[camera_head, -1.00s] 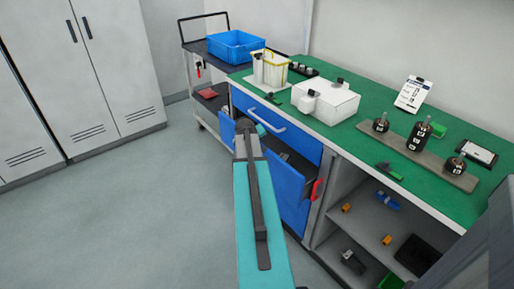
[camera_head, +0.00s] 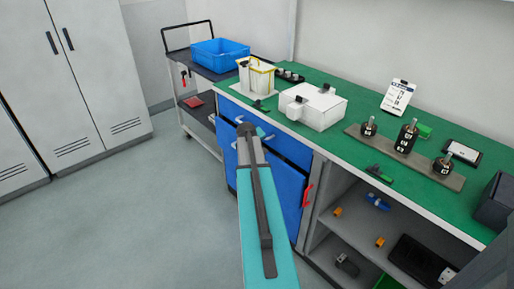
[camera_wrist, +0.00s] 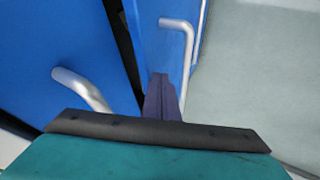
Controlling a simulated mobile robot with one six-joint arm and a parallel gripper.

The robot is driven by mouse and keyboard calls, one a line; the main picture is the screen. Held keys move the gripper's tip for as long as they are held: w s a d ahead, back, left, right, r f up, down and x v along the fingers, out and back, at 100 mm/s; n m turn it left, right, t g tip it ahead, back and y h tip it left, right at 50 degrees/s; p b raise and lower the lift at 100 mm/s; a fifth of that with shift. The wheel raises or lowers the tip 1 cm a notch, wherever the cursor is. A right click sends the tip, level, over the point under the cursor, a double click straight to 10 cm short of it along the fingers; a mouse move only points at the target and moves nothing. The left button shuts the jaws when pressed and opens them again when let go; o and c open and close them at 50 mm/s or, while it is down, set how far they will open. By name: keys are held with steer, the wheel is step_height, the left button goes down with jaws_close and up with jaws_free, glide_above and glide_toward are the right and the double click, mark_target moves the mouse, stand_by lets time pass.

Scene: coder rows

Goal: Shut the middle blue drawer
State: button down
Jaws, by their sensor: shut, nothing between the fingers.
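The middle blue drawer (camera_head: 286,190) is in the bench cabinet, below the top blue drawer (camera_head: 290,147). Its front stands a little out from the cabinet. In the wrist view, a narrow dark gap separates the middle drawer's front (camera_wrist: 174,48) from the top drawer (camera_wrist: 62,45). The middle drawer's pale bar handle (camera_wrist: 190,45) is at the upper right there. My gripper (camera_head: 246,130) is shut and empty. Its tip (camera_wrist: 161,82) is at the middle drawer's front, beside the handle; I cannot tell whether it touches. My arm hides part of the drawer fronts.
A red piece (camera_head: 307,195) is at the cabinet's right edge. Open shelves (camera_head: 350,235) with small items are to the right. The green bench top (camera_head: 330,140) holds a white box (camera_head: 313,108) and other items. A cart (camera_head: 196,98) stands behind left. The floor left is clear.

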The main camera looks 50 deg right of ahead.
steer(key=shift+w+a, duration=0.1)
steer(key=shift+a, duration=0.1)
steer(key=s+a+r, duration=0.2)
steer(key=a+r, duration=0.6)
steer(key=shift+s+a+b, duration=0.3)
steer(key=shift+a, duration=0.1)
stand_by(0.4)
